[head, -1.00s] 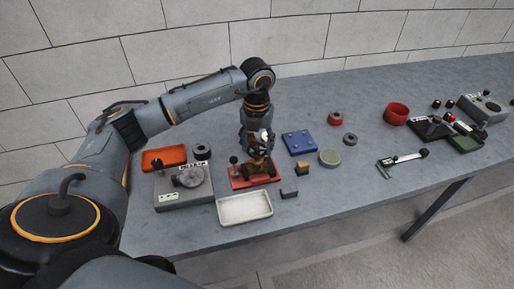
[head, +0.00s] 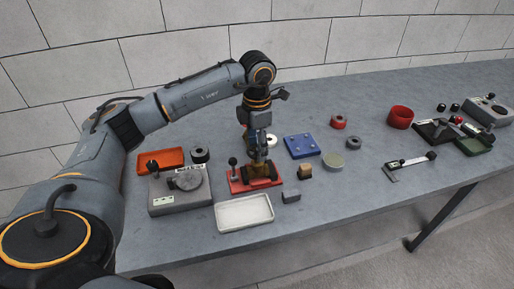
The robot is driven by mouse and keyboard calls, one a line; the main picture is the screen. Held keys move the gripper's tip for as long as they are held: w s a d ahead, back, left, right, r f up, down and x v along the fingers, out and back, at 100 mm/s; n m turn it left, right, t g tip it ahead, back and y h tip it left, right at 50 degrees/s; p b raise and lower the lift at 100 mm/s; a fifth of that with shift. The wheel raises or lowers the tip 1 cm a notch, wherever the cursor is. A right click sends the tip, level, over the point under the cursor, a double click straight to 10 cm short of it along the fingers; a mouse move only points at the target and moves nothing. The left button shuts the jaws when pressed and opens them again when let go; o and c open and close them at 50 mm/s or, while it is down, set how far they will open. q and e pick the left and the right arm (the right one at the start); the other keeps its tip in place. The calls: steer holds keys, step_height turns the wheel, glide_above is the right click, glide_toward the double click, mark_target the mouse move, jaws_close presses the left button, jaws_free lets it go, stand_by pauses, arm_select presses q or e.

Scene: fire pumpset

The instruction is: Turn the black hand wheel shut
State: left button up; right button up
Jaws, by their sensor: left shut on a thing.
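A small brass and dark valve (head: 262,174) stands on a red base plate (head: 240,184) near the front of the table, left of the middle. My left gripper (head: 258,160) points straight down onto the top of this valve and is shut there. The black hand wheel is mostly hidden by the fingers, so its angle cannot be made out. A thin upright lever with a black knob (head: 232,162) stands at the left of the same plate. My right gripper is not in view.
A grey box with a dark disc (head: 158,200) stands close on the left, an empty white tray (head: 243,212) in front. A blue plate (head: 302,146), tan block (head: 305,172) and dark block (head: 291,197) are to the right.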

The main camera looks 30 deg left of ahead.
arm_select(q)
steer(key=m+b, duration=0.2)
steer(key=m, duration=0.3)
steer(key=shift+m, duration=0.3)
steer(key=m+b, duration=0.1)
steer(key=m, duration=0.4)
steer(key=shift+w+m, duration=0.1)
steer(key=shift+m, duration=0.2)
steer(key=m+b, duration=0.1)
steer(key=m, duration=0.4)
steer(key=m+b, duration=0.1)
steer(key=m, duration=0.4)
steer(key=shift+m, duration=0.4)
steer(key=o, duration=1.2)
steer(key=shift+c, duration=0.2)
steer(key=shift+r, duration=0.1)
step_height(320, 180, up, 12)
